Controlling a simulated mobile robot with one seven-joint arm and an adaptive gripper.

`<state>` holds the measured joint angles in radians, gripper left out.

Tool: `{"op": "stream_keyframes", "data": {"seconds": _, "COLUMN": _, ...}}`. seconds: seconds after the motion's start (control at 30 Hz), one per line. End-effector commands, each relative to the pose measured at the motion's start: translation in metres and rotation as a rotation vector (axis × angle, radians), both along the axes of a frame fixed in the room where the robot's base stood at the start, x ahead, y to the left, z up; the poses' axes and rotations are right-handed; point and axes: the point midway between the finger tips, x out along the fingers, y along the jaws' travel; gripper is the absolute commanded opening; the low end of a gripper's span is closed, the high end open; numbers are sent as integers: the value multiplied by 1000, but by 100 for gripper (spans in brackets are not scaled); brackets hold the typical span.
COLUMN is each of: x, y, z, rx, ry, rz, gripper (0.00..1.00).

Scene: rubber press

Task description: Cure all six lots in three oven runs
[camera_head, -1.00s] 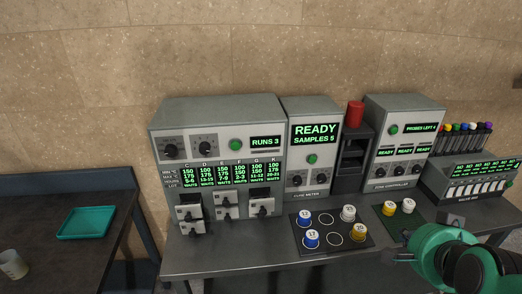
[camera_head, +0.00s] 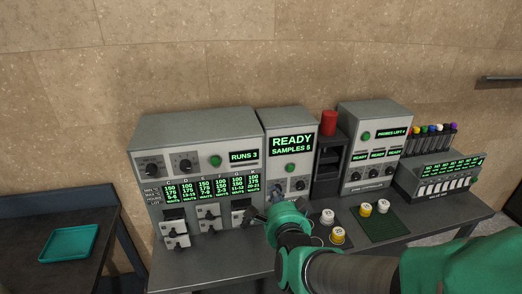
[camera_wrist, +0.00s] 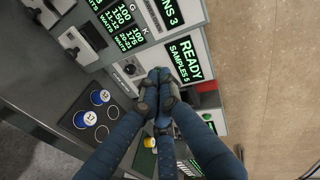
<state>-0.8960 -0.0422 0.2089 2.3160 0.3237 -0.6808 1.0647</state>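The oven panel (camera_head: 160,150) at the left reads RUNS 3, with six lot columns marked WAITS and several black-knobbed blocks (camera_head: 208,222) below. The meter (camera_head: 292,125) beside it reads READY, SAMPLES 5. My gripper (camera_head: 277,192) is in front of the meter's lower face, at its left knob; in the wrist view its fingertips (camera_wrist: 161,78) are together and cover that spot. I cannot tell whether they touch the knob. Blue-topped pucks 12 (camera_wrist: 100,97) and 17 (camera_wrist: 84,119) show in the wrist view. A white puck (camera_head: 327,215) and a yellow puck (camera_head: 338,234) stand beside my arm.
A controller (camera_head: 375,130) reads PROBES LEFT 4. Yellow (camera_head: 366,209) and white (camera_head: 383,206) pucks stand on a green mat (camera_head: 385,230). A red cylinder (camera_head: 329,122) tops the dark stand. A rack (camera_head: 440,165) is at the right, a teal tray (camera_head: 68,243) on the left table.

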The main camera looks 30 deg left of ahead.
Motion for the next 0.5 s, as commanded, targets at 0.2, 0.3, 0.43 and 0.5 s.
{"op": "stream_keyframes", "data": {"seconds": 0.2, "x": -32, "y": 55, "z": -2, "rx": 144, "ry": 6, "rz": 18, "gripper": 0}}
{"op": "stream_keyframes", "data": {"seconds": 0.3, "x": -49, "y": 76, "z": -4, "rx": 209, "ry": 10, "rz": 28, "gripper": 0}}
{"op": "stream_keyframes", "data": {"seconds": 0.43, "x": -69, "y": 97, "z": -5, "rx": 287, "ry": 13, "rz": 39, "gripper": 0}}
{"op": "stream_keyframes", "data": {"seconds": 0.5, "x": -79, "y": 106, "z": -5, "rx": 320, "ry": 14, "rz": 45, "gripper": 0}}
